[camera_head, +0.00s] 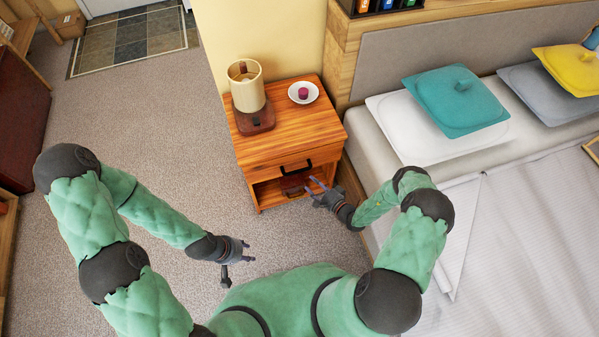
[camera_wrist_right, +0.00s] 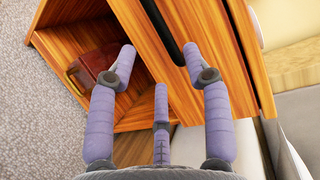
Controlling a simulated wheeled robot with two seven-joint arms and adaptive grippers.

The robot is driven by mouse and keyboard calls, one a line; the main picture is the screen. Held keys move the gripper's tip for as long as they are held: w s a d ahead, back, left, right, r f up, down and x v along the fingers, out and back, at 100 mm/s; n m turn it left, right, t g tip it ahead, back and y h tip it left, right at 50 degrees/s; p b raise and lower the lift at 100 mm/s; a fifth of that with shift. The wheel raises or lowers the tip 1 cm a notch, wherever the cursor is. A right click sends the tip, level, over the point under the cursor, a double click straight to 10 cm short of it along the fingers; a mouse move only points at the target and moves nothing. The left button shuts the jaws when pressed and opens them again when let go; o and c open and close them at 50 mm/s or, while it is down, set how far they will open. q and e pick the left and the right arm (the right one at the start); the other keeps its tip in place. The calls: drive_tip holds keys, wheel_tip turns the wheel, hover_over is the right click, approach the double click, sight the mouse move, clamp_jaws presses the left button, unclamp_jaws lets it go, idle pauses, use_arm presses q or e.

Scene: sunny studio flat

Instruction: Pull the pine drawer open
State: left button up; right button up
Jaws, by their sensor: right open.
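The pine drawer (camera_head: 272,172) is in the upper front of an orange-brown wooden nightstand, and it looks flush with the cabinet. Its black bar handle (camera_head: 296,167) runs across the front. My right gripper (camera_head: 317,187) is open, just in front of the nightstand and a little below the handle. In the right wrist view the dark handle (camera_wrist_right: 166,28) lies beyond and between the spread purple fingers (camera_wrist_right: 158,62), apart from them. My left gripper (camera_head: 238,262) is open and empty over the carpet, left of the nightstand.
On the nightstand top (camera_head: 290,125) stand a cream lamp (camera_head: 247,92) on a brown base and a white dish (camera_head: 303,91) with a dark red item. A dark red object (camera_wrist_right: 98,66) sits in the open shelf below. The bed (camera_head: 500,220) bounds the right; carpet is free at left.

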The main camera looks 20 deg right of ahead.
sight(299, 172)
drive_tip(key=shift+b+x, duration=1.5)
drive_tip(key=shift+x, duration=3.35)
drive_tip(key=shift+c, duration=0.3)
drive_tip(key=shift+s, duration=0.1)
clamp_jaws()
